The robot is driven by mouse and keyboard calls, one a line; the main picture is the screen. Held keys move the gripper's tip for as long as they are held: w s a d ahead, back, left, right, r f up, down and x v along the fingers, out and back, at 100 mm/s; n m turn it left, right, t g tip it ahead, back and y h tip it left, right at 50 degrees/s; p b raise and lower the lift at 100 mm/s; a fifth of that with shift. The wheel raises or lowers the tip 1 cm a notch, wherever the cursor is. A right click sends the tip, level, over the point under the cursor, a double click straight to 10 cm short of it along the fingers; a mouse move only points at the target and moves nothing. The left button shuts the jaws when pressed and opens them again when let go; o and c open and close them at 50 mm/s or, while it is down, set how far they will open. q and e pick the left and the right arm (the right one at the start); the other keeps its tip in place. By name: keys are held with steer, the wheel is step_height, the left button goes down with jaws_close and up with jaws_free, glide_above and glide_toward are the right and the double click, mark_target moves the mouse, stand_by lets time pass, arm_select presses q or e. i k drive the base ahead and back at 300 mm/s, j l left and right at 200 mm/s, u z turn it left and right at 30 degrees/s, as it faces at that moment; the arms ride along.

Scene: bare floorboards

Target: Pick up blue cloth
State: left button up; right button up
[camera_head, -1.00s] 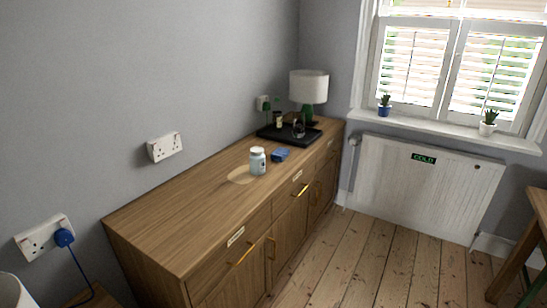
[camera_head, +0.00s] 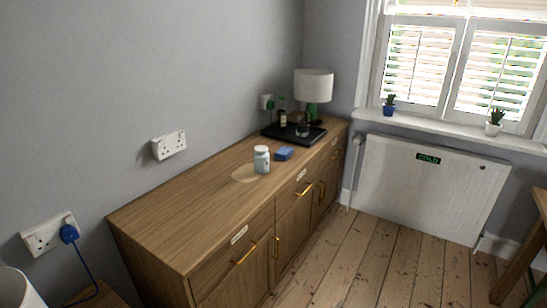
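A small folded blue cloth (camera_head: 284,153) lies on top of the wooden sideboard (camera_head: 190,201), toward its far half. It sits just right of a white and pale-blue jar (camera_head: 261,160), with a small gap between them. Neither of my grippers shows in the head view.
A black tray (camera_head: 293,136) with a bottle (camera_head: 282,118) and a dark item stands behind the cloth. A white-shaded lamp (camera_head: 313,86) is at the far end. The sideboard's near half is bare. Floorboards (camera_head: 375,259) lie open to the right, before a radiator (camera_head: 430,190).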

mark_target(285, 152)
steer(key=i+l+u, duration=0.1)
steer(key=u, duration=0.25)
steer(key=i+l+u, duration=0.2)
steer(key=u, duration=0.15)
steer(key=i+l+u, duration=0.35)
steer(key=k+j, duration=0.1)
steer(key=j, duration=0.05)
